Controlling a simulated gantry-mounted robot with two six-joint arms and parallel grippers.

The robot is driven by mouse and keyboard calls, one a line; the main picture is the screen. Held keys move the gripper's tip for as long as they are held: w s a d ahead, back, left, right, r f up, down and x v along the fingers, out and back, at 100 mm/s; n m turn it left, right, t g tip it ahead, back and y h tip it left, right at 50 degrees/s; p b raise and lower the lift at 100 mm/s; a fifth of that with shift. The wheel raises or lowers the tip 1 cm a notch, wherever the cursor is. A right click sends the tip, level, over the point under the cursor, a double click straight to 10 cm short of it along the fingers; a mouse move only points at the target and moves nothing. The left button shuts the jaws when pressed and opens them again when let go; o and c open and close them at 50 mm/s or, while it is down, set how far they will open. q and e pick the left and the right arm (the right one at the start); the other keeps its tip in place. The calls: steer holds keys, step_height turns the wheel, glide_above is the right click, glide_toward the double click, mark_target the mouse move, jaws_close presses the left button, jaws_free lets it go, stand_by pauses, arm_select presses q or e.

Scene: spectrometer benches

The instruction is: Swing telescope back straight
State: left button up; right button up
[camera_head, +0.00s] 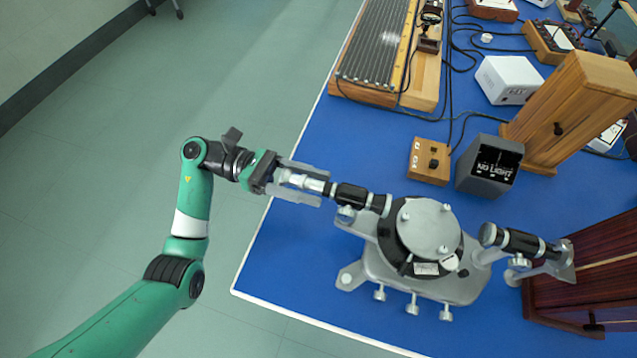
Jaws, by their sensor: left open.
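A spectrometer with a round silver table (428,228) stands on a grey metal base near the bench's front left. Its telescope (352,196), a black tube with a silver eyepiece end, points left from the table and tilts slightly in the picture. My left gripper (322,187) comes in from the left with its jaws open. Its two grey fingers lie on either side of the silver eyepiece end; whether they touch it I cannot tell. The collimator (520,242), a second black tube, extends to the right of the table. My right gripper is not in view.
A blue bench (290,245) carries everything. A dark grey lamp box (490,166), a small wooden box (430,160) and a tall wooden cabinet (570,105) stand behind the spectrometer. A dark red wooden box (590,290) stands at right.

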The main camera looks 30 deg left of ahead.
arm_select(q)
steer(key=v, duration=1)
